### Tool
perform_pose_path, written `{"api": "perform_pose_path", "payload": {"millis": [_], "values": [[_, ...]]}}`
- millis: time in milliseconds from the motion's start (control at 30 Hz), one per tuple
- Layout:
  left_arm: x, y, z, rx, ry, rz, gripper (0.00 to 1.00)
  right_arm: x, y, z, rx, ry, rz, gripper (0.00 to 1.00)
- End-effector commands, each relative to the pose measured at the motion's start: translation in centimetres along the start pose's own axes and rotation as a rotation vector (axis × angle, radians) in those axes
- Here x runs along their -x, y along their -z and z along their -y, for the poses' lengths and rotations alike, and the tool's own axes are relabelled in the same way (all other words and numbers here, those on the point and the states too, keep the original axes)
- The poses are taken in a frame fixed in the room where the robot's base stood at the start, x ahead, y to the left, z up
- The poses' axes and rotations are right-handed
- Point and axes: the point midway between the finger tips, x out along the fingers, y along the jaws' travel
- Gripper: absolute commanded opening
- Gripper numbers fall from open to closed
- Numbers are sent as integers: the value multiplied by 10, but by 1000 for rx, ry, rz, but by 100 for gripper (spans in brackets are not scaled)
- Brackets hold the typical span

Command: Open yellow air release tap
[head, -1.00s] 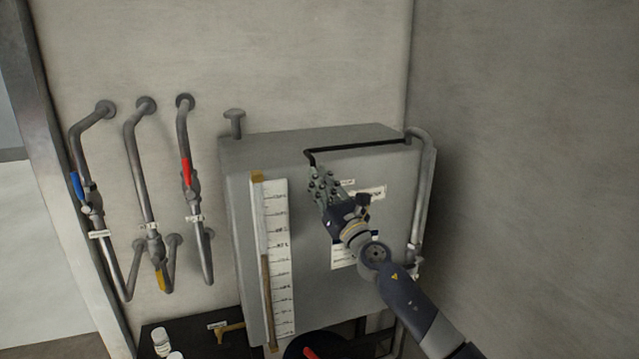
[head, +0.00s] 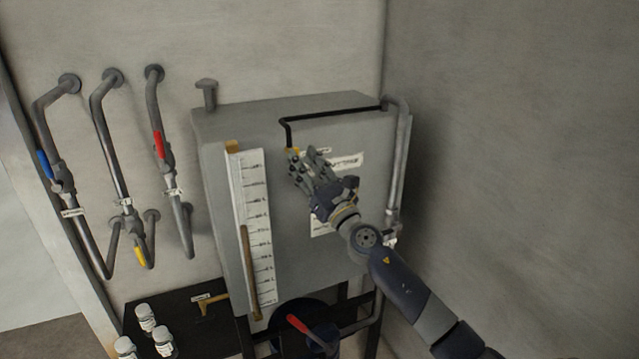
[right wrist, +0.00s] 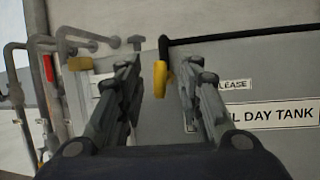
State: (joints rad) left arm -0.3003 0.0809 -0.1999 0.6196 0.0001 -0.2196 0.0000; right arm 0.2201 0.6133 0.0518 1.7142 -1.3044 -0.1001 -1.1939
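The yellow air release tap (right wrist: 160,78) hangs at the end of the thin black pipe on the grey day tank's front. In the right wrist view it is in the gap between my right gripper's two fingers (right wrist: 160,88), nearer the left one's tip; I cannot tell whether either touches it. That gripper is open. In the head view a small yellow bit of the tap (head: 293,150) shows beside the fingertips of my right gripper (head: 303,158); the rest is hidden behind them. My left gripper is not in view.
The tank (head: 222,190) carries a white level gauge (head: 252,225). Left of it, wall pipes hold valves with blue (head: 45,165), red (head: 158,145) and yellow (head: 140,256) handles. White-capped bottles (head: 145,318) stand low at left. The right wall is bare.

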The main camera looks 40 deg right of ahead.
Motion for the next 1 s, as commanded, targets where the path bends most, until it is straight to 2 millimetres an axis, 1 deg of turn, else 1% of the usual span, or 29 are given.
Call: {"api": "perform_pose_path", "payload": {"millis": [33, 267, 400, 633, 967, 1000], "values": [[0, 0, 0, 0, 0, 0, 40, 10, 2, 0, -2, 0, -3, 33], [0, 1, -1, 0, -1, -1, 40, 52, 2, 0, -2, 3, -3, 33], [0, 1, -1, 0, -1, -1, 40, 62, 0, -2, -6, -1, 1, 33], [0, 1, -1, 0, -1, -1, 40, 75, 0, -1, -2, -1, 1, 33], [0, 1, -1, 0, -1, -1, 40, 76, 0, -1, 1, -1, 0, 33], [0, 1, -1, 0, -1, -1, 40, 76, 0, -1, 1, -2, 0, 34]]}}
